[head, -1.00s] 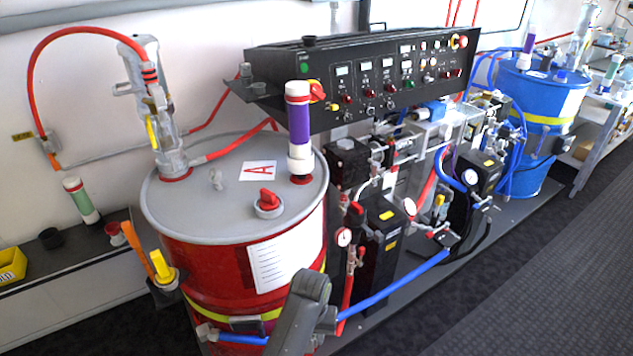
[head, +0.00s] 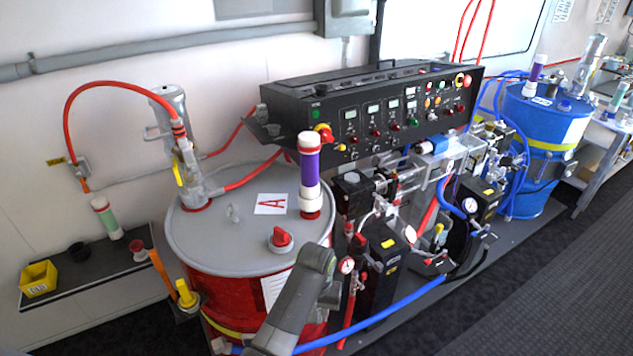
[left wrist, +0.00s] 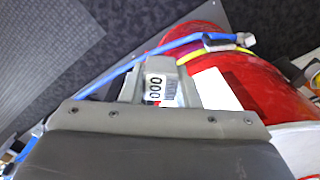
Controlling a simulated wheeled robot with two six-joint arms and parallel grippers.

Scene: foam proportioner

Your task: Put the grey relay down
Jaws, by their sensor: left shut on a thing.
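The grey relay (left wrist: 161,88) shows in the left wrist view as a small block with a white label, dark figures and a barcode. My left gripper (left wrist: 160,76) is shut on it, one finger on each side. The relay is held in front of the red drum, near a blue hose. Much of its body is hidden by the fingers and the gripper housing. In the head view neither the relay nor the fingers show. A grey link of my arm rises from the bottom edge before the drum. My right gripper is not in view.
The red drum (head: 238,293) with its grey lid stands close to my arm. A dark shelf (head: 72,282) along the left wall holds a yellow bin (head: 39,279) and a few small items, with bare room between. A control panel (head: 380,110) and pumps stand right of the drum.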

